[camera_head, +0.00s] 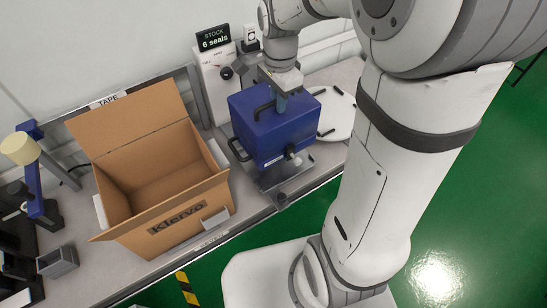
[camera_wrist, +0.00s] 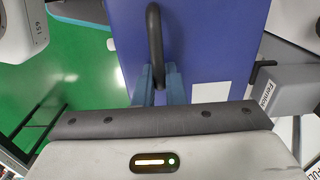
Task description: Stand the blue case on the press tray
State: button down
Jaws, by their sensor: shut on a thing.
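The blue case (camera_head: 277,127) is upright at the press, over the metal press tray (camera_head: 282,179). A black handle stands on its top, and another black handle sticks out at its left side. I cannot tell whether its base touches the tray, as the case hides most of it. My gripper (camera_head: 279,98) is above the case, with its fingers down at the top handle. In the wrist view my gripper (camera_wrist: 158,82) has its blue-grey fingers shut on the black handle (camera_wrist: 154,45), with the blue case (camera_wrist: 210,45) beyond.
An open cardboard box (camera_head: 166,223) stands left of the case. A white press unit with a "6 seals" display (camera_head: 213,39) stands behind it. A round white plate (camera_head: 333,112) with several black pieces lies to the right. A tape dispenser (camera_head: 35,170) is at far left.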

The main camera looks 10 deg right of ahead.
jog(key=shift+d+r, duration=0.1)
jog(key=shift+d, duration=0.1)
jog(key=shift+f+p, duration=0.35)
jog(key=shift+f, duration=4.65)
jog(key=shift+f, duration=0.1)
jog(key=c, duration=1.5)
grip_release()
